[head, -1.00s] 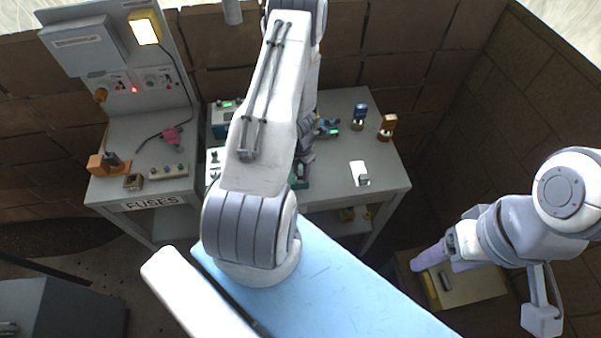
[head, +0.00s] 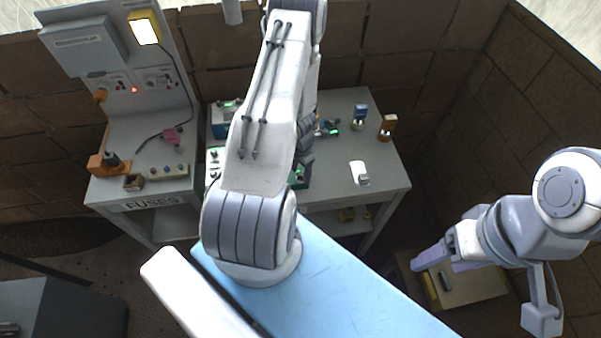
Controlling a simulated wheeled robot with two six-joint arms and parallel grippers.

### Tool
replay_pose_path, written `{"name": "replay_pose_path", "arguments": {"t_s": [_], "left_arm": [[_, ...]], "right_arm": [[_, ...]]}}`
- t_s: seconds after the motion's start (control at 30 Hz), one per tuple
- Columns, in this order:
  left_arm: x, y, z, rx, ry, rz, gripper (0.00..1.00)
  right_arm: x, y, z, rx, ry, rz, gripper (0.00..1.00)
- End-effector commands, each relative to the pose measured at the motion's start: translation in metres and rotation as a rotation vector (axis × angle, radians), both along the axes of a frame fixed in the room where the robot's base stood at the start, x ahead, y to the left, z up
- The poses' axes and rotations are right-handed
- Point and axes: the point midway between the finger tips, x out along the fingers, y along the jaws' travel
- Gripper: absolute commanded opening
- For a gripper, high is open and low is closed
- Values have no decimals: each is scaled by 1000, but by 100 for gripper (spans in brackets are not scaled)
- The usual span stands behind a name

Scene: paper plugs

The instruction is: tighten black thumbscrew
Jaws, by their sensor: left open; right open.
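I cannot make out the black thumbscrew; nothing in the head view shows clearly as it. My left arm rises through the middle and covers much of the grey workbench (head: 335,195). Grey wrist links of that arm show just right of its white link, over the bench, but the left jaws are hidden behind the arm. Green-topped equipment (head: 299,178) on the bench is partly covered by the same arm. My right gripper (head: 447,262), with pale lavender fingers, is open and empty at the lower right, above a low yellowish-topped stand (head: 480,290), away from the bench.
A blue holder (head: 360,112) and an orange one (head: 387,126) stand at the bench's back right, with a white card (head: 357,170) in front. A brick wall closes the back.

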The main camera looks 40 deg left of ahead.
Motion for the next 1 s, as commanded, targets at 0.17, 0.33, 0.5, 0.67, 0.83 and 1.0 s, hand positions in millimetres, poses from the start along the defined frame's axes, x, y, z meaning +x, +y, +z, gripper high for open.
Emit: {"name": "replay_pose_path", "arguments": {"t_s": [0.17, 0.33, 0.5, 0.67, 0.83, 1.0], "left_arm": [[0, 0, 5, 0, 0, 0, 65], [0, 0, 17, 0, 0, 0, 65], [0, 0, 29, 0, 0, 1, 65], [0, 0, 40, 0, 0, 1, 65], [0, 0, 41, 0, 0, 1, 65], [0, 0, 40, 0, 0, 3, 65]], "right_arm": [[0, 0, 5, 0, 0, 0, 69], [0, 0, 17, 0, 0, 0, 69], [0, 0, 29, 0, 0, 0, 69], [0, 0, 40, 0, 0, 0, 69], [0, 0, 41, 0, 0, 0, 69], [0, 0, 40, 0, 0, 0, 69]]}}
